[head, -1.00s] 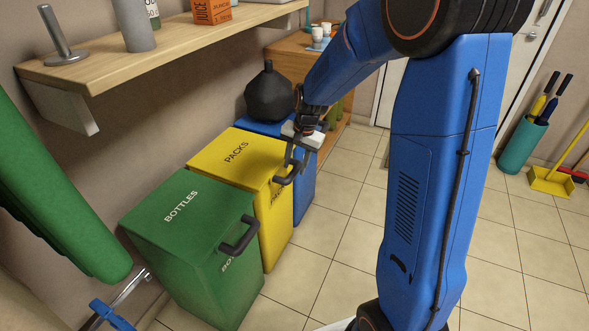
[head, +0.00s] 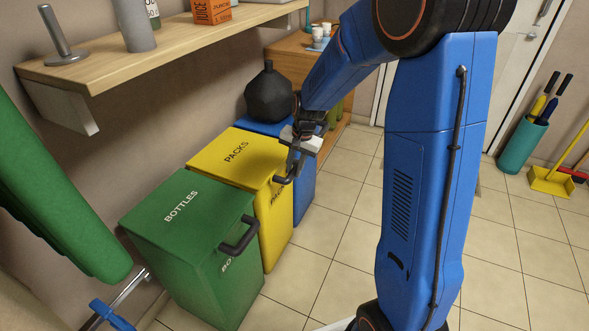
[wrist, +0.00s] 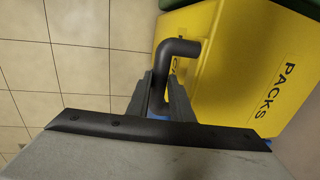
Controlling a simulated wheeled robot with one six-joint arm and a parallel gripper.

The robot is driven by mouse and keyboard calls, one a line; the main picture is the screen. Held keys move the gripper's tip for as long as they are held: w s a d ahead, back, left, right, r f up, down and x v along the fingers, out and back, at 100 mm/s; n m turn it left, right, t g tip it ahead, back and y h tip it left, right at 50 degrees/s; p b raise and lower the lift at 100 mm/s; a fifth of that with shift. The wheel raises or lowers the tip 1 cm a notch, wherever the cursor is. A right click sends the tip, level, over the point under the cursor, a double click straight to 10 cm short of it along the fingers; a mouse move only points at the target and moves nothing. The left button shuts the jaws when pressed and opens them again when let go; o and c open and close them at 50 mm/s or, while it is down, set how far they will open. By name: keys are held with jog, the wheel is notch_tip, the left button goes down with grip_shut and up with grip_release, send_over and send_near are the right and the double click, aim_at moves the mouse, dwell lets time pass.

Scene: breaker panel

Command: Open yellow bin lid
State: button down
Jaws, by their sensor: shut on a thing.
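The yellow bin (head: 272,218) marked PACKS stands between the green and blue bins. Its yellow lid (head: 232,154) lies flat and closed. A dark bar handle (head: 278,180) sits on the lid's front edge. My gripper (head: 291,171) is at this handle, with its fingers shut on it. In the wrist view the handle (wrist: 178,50) runs between the two fingers (wrist: 158,98), and the yellow lid (wrist: 235,70) fills the right side. The fingers hide part of the handle.
The green BOTTLES bin (head: 195,245) stands in front, with its own dark handle (head: 240,236). A blue bin (head: 304,185) with a black bag (head: 269,95) on it stands behind. A wooden shelf (head: 170,48) hangs above.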

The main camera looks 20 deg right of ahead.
jog(key=w+a+r+g+h, duration=0.1)
jog(key=w+a+r, duration=0.2)
jog(key=r, duration=0.7)
jog(key=w+a+r+g+h, duration=0.1)
jog(key=w+a+r, duration=0.1)
jog(key=r, duration=0.9)
jog(key=shift+w+a+r, duration=0.3)
jog(key=shift+w+a, duration=0.1)
jog(key=shift+a, duration=0.3)
jog(key=c, duration=1.9)
grip_release()
jog(key=o, duration=0.3)
jog(key=shift+w+a+f, duration=0.1)
jog(key=shift+a+f, duration=0.05)
jog(key=shift+d, duration=0.2)
